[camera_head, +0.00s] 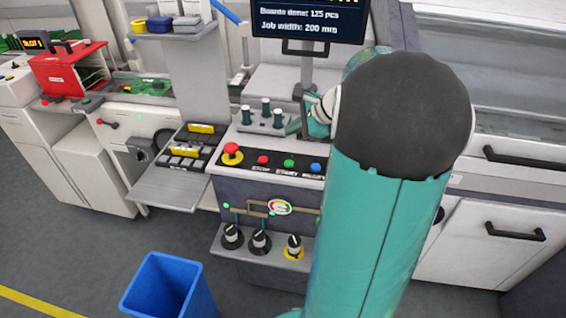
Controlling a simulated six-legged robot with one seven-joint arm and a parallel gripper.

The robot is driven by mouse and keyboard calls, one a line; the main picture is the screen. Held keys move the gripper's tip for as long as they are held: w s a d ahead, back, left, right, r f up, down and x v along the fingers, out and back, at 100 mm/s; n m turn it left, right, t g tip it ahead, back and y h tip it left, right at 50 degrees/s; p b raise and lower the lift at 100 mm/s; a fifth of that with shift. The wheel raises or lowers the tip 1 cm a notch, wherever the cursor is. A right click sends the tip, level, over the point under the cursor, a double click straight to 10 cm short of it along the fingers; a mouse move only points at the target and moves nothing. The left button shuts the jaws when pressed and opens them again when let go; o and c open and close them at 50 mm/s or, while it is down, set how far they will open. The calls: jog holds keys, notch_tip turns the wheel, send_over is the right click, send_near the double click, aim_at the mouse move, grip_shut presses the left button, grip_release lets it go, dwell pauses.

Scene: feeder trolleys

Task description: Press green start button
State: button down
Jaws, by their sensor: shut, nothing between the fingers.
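The green start button (289,164) is a small round button on the dark sloped front panel (245,170) of the machine in the middle. A red button (263,160) is to its left and a blue button (315,167) to its right. Small labels below them are too small to read. My gripper (294,127) is partly hidden by my teal arm. It is shut and empty, and appears above and behind the panel, apart from the green button in the picture.
A red mushroom button (232,153) on a yellow base sits at the panel's left end. Several green-and-white posts stand behind the panel. A shelf with black knobs (260,242) juts out below. A blue bin (168,287) stands on the floor. A monitor (308,20) hangs above.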

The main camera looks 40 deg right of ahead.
aim_at(293, 164)
jog(key=shift+s+f, duration=0.1)
jog(key=shift+f, duration=4.35)
jog(key=shift+f, duration=0.4)
